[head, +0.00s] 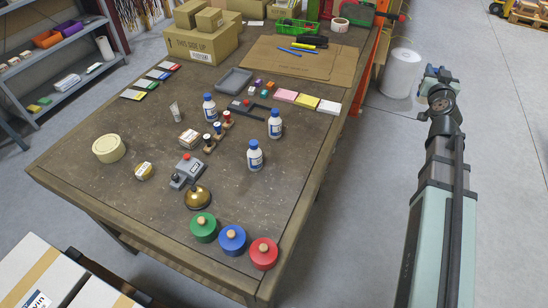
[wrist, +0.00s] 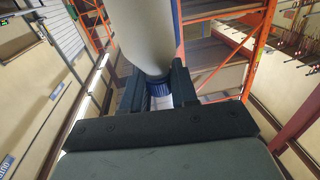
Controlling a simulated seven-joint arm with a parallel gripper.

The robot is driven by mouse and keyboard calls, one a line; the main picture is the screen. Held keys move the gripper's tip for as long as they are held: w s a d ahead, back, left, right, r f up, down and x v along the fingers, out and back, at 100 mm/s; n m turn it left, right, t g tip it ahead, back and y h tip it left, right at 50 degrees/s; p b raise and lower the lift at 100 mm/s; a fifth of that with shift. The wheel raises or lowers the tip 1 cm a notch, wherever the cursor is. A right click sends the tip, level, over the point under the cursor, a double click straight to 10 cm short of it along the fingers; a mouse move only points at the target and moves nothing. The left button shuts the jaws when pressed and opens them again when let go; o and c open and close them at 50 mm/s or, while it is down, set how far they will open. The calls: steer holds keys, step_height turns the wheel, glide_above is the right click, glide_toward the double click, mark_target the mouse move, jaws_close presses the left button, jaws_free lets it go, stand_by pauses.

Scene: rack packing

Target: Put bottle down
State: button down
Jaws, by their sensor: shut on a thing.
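My gripper (head: 437,76) is in the air at the right of the head view, beyond the table's right edge, over the grey floor. In the wrist view my gripper (wrist: 157,84) is shut on a pale bottle (wrist: 143,34) with a blue cap between the dark fingers. The bottle's body extends upward in that picture, past the fingertips. The held bottle cannot be made out clearly in the head view. Three white bottles with blue caps stand upright on the table: a back one (head: 209,108), a right one (head: 275,125) and a front one (head: 255,156).
The brown table (head: 110,200) has bare room at its front left. Green (head: 204,229), blue (head: 232,240) and red (head: 264,254) round pots stand at the front edge. A brass bell (head: 197,197) and grey tray (head: 234,81) are there. Cardboard boxes (head: 200,45) stand behind.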

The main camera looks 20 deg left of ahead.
steer(key=s+d, duration=0.1)
steer(key=d, duration=0.3)
steer(key=s+a+f+n+g+y, duration=0.1)
steer(key=s+a+f+n+y, duration=0.15)
steer(key=a, duration=0.65)
steer(key=s+a+f+n+g+y, duration=0.1)
steer(key=a+f+y, duration=0.2)
steer(key=a, duration=0.5)
steer(key=s+a+f+n+g+y, duration=0.1)
steer(key=s+a+f+n+y, duration=0.15)
steer(key=a, duration=0.65)
steer(key=s+a+n+g+y, duration=0.55)
steer(key=s+a+g, duration=0.2)
steer(key=a, duration=0.25)
step_height(320, 180, down, 10)
steer(key=shift+s+a+t, duration=0.15)
steer(key=shift+s+t, duration=0.1)
steer(key=shift+t, duration=0.1)
steer(key=c, duration=0.9)
jaws_free()
steer(key=shift+o, duration=0.2)
